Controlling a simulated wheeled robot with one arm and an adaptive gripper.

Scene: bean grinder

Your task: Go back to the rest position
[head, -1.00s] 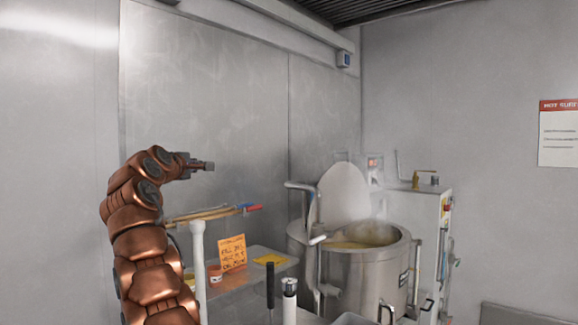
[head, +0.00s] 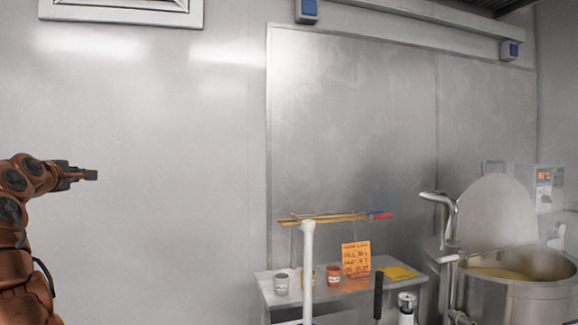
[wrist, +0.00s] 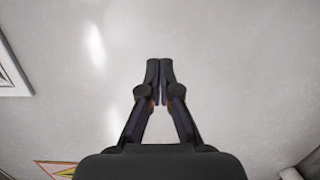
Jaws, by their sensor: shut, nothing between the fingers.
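My gripper (head: 88,174) is at the left of the head view, at the end of my raised copper-coloured arm, and points right. It is in free air in front of the bare metal wall. In the wrist view my gripper (wrist: 159,68) has its two dark fingers together at the tips, with nothing between them.
A small shelf table (head: 347,298) holds cups, an orange note (head: 356,258) and a yellow pad. Long sticks (head: 335,219) lie across a rack above it. A steaming steel kettle (head: 520,300) with a raised lid stands at right. The wall area around my gripper is clear.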

